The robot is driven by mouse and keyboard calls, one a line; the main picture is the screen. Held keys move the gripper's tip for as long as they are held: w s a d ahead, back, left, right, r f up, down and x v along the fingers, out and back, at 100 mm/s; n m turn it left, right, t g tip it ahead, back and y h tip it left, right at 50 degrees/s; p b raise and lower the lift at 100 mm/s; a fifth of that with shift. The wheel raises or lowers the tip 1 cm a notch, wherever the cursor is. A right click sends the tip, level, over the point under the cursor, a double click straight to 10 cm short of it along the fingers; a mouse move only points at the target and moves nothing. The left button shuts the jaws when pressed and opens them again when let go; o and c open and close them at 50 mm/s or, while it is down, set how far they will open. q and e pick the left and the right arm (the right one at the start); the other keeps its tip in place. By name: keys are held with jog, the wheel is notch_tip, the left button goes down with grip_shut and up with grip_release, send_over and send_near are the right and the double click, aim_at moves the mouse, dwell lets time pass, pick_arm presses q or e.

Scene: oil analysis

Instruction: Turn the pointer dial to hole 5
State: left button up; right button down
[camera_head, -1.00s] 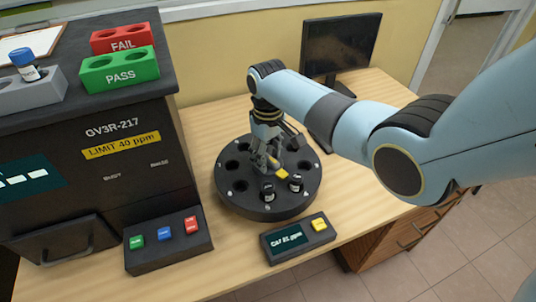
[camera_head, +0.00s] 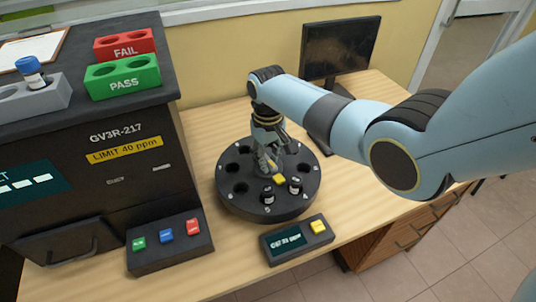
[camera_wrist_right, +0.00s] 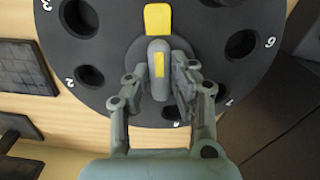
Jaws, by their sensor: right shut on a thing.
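The round black carousel (camera_head: 235,205) with a ring of numbered holes sits on the wooden table. At its centre is the pointer dial: a grey knob (camera_wrist_right: 157,85) with a yellow stripe and a yellow pointer tip (camera_wrist_right: 158,18). Part of the carousel's numbering is hidden or too small to read. My left gripper is out of view.
A small display box (camera_head: 297,239) with a yellow button stands in front of the carousel. The dark analyser (camera_head: 100,190) and its button panel (camera_head: 168,250) are at left, with PASS (camera_head: 122,85) and FAIL (camera_head: 135,37) racks on top. A monitor (camera_head: 340,50) stands behind.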

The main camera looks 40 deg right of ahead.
aim_at(268, 160)
jog(key=m+p, duration=0.1)
jog(key=m, duration=0.2)
jog(key=shift+r+p, duration=0.1)
jog(key=shift+p, duration=0.2)
jog(key=shift+m+p, duration=0.6)
jog(key=shift+m, duration=1.2)
jog(key=c, duration=1.2)
grip_release()
jog(key=shift+o, duration=0.2)
notch_tip(268, 160, up, 12)
